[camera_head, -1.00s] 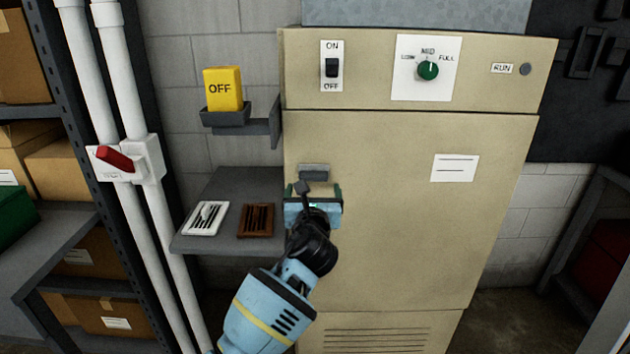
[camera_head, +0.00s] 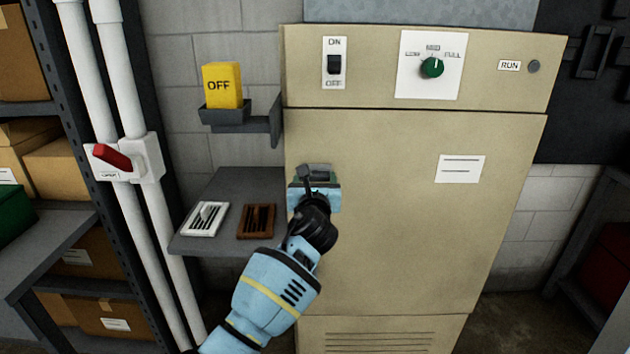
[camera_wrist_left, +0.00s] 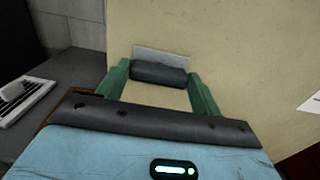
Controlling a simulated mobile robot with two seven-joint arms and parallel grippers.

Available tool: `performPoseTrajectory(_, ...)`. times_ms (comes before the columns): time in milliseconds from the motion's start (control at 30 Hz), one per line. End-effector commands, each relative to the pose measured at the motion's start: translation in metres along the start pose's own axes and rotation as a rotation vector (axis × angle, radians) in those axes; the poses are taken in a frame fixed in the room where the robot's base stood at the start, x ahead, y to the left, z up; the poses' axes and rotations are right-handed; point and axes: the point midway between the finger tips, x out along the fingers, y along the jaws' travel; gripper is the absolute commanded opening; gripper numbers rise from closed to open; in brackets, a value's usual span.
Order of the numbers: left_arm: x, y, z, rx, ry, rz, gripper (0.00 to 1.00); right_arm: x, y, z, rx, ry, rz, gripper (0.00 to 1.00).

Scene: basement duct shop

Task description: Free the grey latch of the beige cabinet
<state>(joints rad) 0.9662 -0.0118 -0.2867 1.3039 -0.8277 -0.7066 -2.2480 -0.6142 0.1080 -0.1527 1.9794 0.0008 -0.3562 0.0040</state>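The beige cabinet (camera_head: 400,225) stands in the middle of the head view, its door closed. Its grey latch (camera_head: 315,169) is on the upper left of the door, partly hidden by my gripper. In the left wrist view the latch (camera_wrist_left: 160,74) is a dark grey bar in front of a lighter grey plate. My left gripper (camera_head: 316,180) is up at the latch. In the wrist view its green fingers (camera_wrist_left: 161,72) are spread, one at each end of the bar, with a wide space between them. Whether they touch the bar I cannot tell. My right gripper is out of view.
A grey shelf (camera_head: 220,242) left of the door holds a white vent plate (camera_head: 205,219) and a brown one (camera_head: 256,221). A yellow OFF block (camera_head: 222,86) sits on a bracket above. White pipes carry a red-handled switch (camera_head: 111,156). Open floor lies right.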

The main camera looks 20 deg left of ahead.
Motion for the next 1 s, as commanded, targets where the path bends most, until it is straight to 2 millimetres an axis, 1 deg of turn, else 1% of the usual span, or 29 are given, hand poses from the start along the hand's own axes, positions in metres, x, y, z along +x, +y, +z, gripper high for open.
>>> performPoseTrajectory(33,0.0,0.0,0.0,0.0,0.0,0.0,0.57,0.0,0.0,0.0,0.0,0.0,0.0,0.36)
performPoseTrajectory(133,0.0,0.0,0.0,0.0,0.0,0.0,0.44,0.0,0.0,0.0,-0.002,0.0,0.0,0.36)
performPoseTrajectory(167,0.0,0.0,0.0,0.0,0.0,0.0,0.43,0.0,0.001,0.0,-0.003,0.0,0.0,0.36)
performPoseTrajectory(367,0.0,0.0,0.0,-0.014,0.0,0.0,0.43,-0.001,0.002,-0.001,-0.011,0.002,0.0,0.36)
performPoseTrajectory(567,0.0,0.001,0.001,-0.088,-0.001,0.0,0.43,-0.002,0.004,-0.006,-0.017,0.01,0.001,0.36)
performPoseTrajectory(767,0.0,0.002,0.002,-0.234,-0.003,0.0,0.43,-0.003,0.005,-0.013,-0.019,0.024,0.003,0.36)
performPoseTrajectory(1000,0.0,0.002,0.001,-0.46,-0.001,-0.001,0.43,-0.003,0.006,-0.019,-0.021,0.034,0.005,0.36)
